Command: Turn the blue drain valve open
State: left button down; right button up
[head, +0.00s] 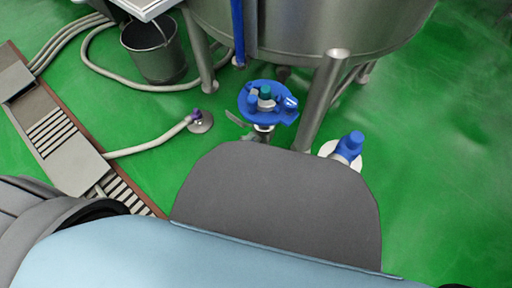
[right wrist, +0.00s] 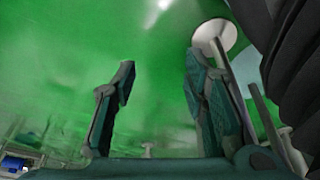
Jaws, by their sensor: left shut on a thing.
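The blue drain valve (head: 284,117) shows in the head view as a blue wheel-like part below the front of the steel tank, just left of a tank leg.
The steel tank (head: 310,30) stands on metal legs (head: 325,100). A blue fitting (head: 350,146) on a white disc is right of the valve. A grey bucket (head: 154,50), hoses (head: 150,145) and a floor drain (head: 55,130) lie left. Green floor at the right is clear.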

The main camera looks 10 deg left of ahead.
pick_arm(q)
jog(key=n, duration=0.1)
jog(key=n+t, duration=0.1)
jog(key=a+n+y, duration=0.1)
jog(key=n, duration=0.1)
jog(key=shift+w+r+t, duration=0.3)
jog(key=shift+w+a+r+n+t+y+p, duration=0.1)
jog(key=shift+a+n+t+y, duration=0.2)
jog(key=shift+n, duration=0.45)
jog(key=shift+w+a+f+n+t+y+p, duration=0.2)
jog(key=shift+n+y, duration=0.25)
jog(key=shift+n, duration=0.35)
jog(key=shift+w+a+r+n+t+y, duration=0.1)
jog(key=shift+a+r+n+y, duration=0.2)
jog(key=shift+n, duration=0.45)
jog(key=shift+f+n+y, duration=0.1)
jog(key=shift+n+y, duration=0.15)
jog(key=shift+n, duration=0.05)
pick_arm(e)
jog(key=shift+s+d+f, duration=0.15)
jog(key=shift+s+f, duration=0.2)
jog(key=shift+f, duration=0.25)
